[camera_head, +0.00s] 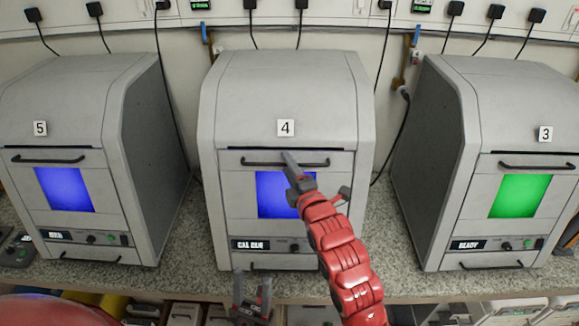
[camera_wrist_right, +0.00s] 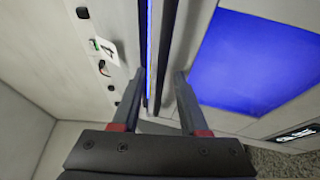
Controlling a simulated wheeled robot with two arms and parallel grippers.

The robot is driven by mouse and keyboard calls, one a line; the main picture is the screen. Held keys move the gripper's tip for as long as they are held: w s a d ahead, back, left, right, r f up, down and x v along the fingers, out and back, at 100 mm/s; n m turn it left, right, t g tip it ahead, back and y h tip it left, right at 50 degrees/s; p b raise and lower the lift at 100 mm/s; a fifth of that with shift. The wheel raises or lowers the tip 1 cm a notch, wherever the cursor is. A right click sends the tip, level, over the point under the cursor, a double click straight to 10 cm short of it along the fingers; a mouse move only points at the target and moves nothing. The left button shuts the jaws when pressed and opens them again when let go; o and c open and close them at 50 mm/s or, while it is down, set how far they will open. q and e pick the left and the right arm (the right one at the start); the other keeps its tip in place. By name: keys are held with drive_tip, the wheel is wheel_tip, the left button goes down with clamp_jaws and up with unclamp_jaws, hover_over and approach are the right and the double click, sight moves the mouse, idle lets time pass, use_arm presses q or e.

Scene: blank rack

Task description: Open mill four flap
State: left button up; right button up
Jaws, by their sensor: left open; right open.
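Mill four (camera_head: 285,95) is the grey cabinet in the middle, labelled 4. Its front flap (camera_head: 235,195) looks shut and has a blue window and a dark bar handle (camera_head: 255,163) along its top. My right gripper (camera_head: 290,162) is at the middle of this handle. In the right wrist view its fingers (camera_wrist_right: 158,85) are apart, with a dark bar, apparently the handle (camera_wrist_right: 170,45), running between them; I cannot tell whether they touch it. My left gripper (camera_head: 252,297) is open and empty, low in front of the bench edge below mill four.
Mill five (camera_head: 75,100) with a blue window stands to the left, and mill three (camera_head: 500,110) with a green window to the right. Both have shut flaps. Speckled bench (camera_head: 190,235) shows between the cabinets. Cables hang from the wall behind. Several boxes lie below the bench edge.

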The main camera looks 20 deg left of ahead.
clamp_jaws()
idle(1.4)
